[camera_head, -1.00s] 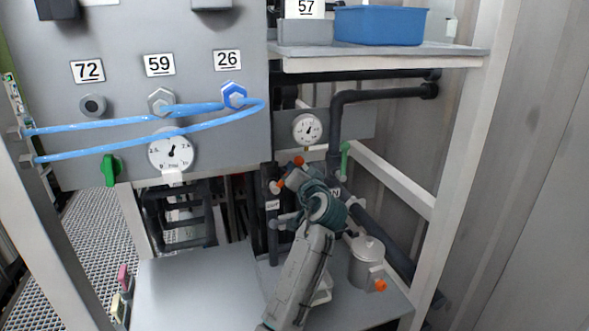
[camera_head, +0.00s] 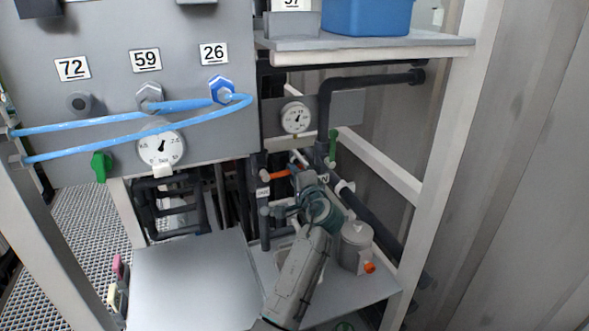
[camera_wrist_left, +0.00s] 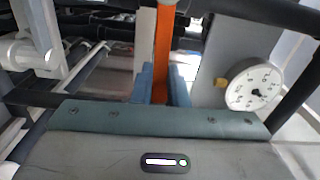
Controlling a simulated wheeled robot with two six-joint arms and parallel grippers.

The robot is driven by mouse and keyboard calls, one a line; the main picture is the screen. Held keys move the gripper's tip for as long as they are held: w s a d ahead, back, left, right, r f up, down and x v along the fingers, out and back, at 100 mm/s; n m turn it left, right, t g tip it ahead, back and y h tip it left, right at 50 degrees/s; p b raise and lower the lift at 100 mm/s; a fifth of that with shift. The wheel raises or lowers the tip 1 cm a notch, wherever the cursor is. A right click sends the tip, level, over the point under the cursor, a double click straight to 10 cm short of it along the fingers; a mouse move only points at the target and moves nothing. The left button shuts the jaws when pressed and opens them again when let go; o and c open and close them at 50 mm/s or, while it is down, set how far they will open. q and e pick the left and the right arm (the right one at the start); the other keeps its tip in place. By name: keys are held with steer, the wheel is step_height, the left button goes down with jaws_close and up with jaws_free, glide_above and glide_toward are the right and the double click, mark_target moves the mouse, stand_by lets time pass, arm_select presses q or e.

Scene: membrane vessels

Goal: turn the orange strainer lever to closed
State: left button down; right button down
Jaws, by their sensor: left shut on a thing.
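The orange strainer lever (camera_head: 281,173) shows as a short orange bar among the dark pipes below the small gauge in the head view. In the left wrist view the lever (camera_wrist_left: 162,45) is a long orange strip running down between the blue-grey fingers. My left gripper (camera_wrist_left: 163,78) is shut on it. In the head view the left gripper (camera_head: 301,172) is at the lever's right end, small and partly hidden by my wrist. The valve body under the lever is hard to make out. My right gripper is not in view.
A small round gauge (camera_head: 295,117) and a green lever (camera_head: 333,145) are close to the gripper. A grey lidded pot (camera_head: 356,240) with an orange knob (camera_head: 369,267) stands right of my arm. A shelf (camera_head: 370,46) with a blue bin (camera_head: 367,14) is above.

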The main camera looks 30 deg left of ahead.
arm_select(q)
steer(key=shift+f+m, duration=0.1)
steer(key=shift+m, duration=0.2)
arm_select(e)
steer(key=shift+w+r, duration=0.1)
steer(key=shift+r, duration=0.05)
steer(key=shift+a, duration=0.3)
arm_select(q)
steer(key=c, duration=1.6)
jaws_free()
steer(key=shift+a, duration=0.1)
steer(key=shift+c, duration=0.2)
steer(key=shift+o, duration=1)
steer(key=shift+a+f, duration=0.1)
steer(key=shift+w+a+f, duration=0.1)
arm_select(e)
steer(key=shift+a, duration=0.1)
